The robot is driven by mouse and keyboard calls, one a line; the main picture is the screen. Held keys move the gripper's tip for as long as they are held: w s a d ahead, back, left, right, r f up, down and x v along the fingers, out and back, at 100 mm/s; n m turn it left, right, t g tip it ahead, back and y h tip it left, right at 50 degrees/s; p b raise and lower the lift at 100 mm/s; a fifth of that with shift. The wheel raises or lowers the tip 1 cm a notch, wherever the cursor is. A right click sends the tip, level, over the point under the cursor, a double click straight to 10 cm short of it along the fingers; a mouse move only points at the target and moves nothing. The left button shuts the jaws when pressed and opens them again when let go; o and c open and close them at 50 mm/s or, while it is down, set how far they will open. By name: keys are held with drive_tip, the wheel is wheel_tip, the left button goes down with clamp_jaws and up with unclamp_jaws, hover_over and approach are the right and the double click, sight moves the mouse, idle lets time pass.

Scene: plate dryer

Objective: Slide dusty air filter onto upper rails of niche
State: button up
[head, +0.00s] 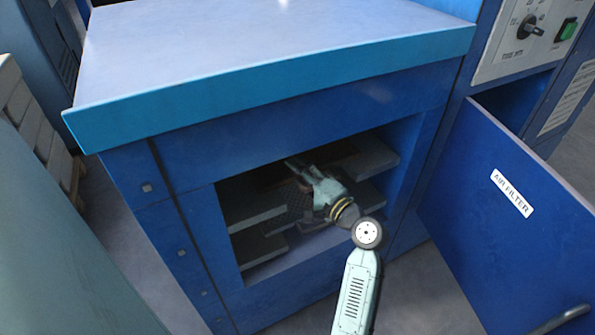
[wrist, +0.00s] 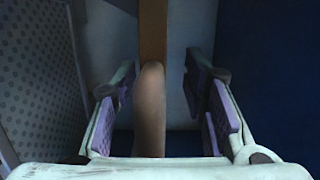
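The air filter (head: 288,201) is inside the niche, with dark dotted mesh and a brown frame edge; my arm hides much of it. In the wrist view its mesh (wrist: 40,75) is at the left, beside a brown frame bar (wrist: 153,35). A rounded brown tab (wrist: 150,110) stands between my fingers. My gripper (wrist: 160,85) is open, with a gap on each side of the tab. In the head view my gripper (head: 305,172) reaches into the niche. The upper rails show at left (head: 254,211) and right (head: 372,158). I cannot tell how the filter rests on them.
Lower rails show at left (head: 258,247) and right (head: 366,194). The blue door (head: 500,230) labelled AIR FILTER stands open at the right. The cabinet's overhanging top (head: 270,50) is above the niche. A control panel (head: 525,30) is at upper right.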

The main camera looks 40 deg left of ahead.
drive_tip(key=s+d, duration=0.2)
drive_tip(key=d, duration=0.9)
drive_tip(key=shift+d, duration=0.15)
drive_tip(key=shift+s, duration=0.1)
